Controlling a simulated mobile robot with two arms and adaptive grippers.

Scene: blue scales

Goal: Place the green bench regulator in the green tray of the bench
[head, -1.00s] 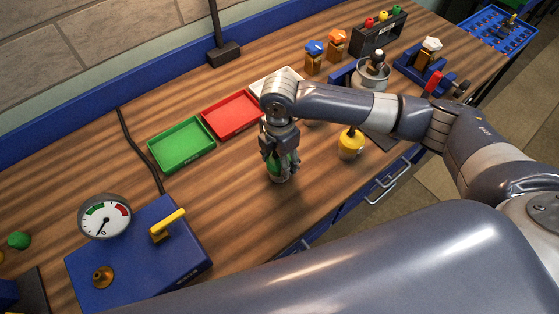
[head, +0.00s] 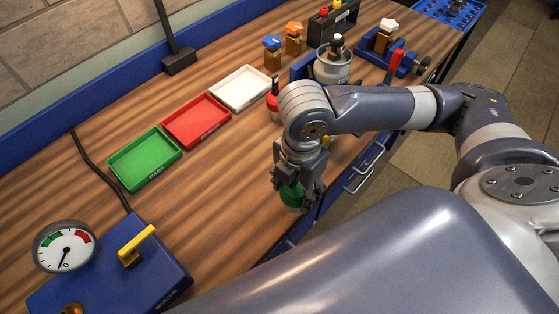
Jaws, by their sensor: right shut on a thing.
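The green bench regulator (head: 291,194) is a green rounded body with a pale metal base. My right gripper (head: 293,187) points down and is shut around it, near the bench's front edge; the fingers hide part of it. It appears to be held above the bench top, but the gap is hard to judge. The green tray (head: 145,160) is shallow, empty and lies on the bench, to the left of the gripper and well apart from it. My left gripper is out of view.
An empty red tray (head: 197,121) and white tray (head: 240,89) continue the row. A red regulator (head: 273,101) stands beside my right wrist. A blue gauge box (head: 115,275) with a yellow handle stands front left. Wood between the green tray and the gripper is clear.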

